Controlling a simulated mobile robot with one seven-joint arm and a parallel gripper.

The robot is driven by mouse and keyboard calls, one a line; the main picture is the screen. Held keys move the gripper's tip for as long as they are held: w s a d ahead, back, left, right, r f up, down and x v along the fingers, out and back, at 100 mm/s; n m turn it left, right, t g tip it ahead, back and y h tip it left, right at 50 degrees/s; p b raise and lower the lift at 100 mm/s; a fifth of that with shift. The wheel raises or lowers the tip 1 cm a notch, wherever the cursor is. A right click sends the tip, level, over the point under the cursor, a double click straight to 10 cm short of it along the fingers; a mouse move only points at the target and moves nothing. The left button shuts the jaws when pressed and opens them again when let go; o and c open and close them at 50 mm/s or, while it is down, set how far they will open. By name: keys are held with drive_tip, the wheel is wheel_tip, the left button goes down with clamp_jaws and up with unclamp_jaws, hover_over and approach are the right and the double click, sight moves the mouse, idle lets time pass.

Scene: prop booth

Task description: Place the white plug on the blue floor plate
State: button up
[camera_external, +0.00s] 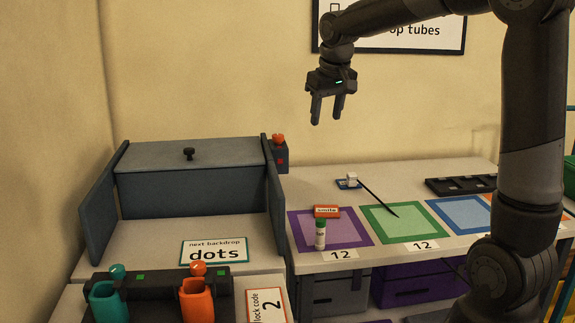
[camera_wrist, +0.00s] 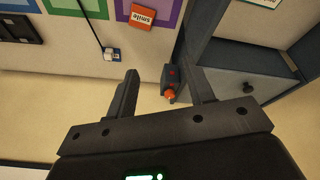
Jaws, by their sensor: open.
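The white plug (camera_external: 352,177) is a small white block on a little blue base, towards the back of the right-hand table. A thin black cord runs from it to the green plate. It also shows in the wrist view (camera_wrist: 113,54). My gripper (camera_external: 327,121) is open and empty, fingers down, high above the back of the table. In the wrist view, the fingers (camera_wrist: 160,88) are apart with nothing gripped.
Purple (camera_external: 355,238) and green (camera_external: 400,236) plates lie left of the blue one. A black tray (camera_external: 460,185) lies behind.

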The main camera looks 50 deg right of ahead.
drive_tip(key=s+a+f+n+t+y, duration=0.1)
drive_tip(key=s+a+n, duration=0.1)
drive_tip(key=s+a, duration=0.6)
drive_tip(key=s+a+f+n+t+y, duration=0.1)
drive_tip(key=s+a+n, duration=0.1)
drive_tip(key=s+a, duration=0.7)
drive_tip(key=s, duration=0.6)
drive_tip(key=shift+a+t, duration=0.15)
drive_tip(key=shift+t, duration=0.25)
drive_tip(key=shift+o, duration=0.5)
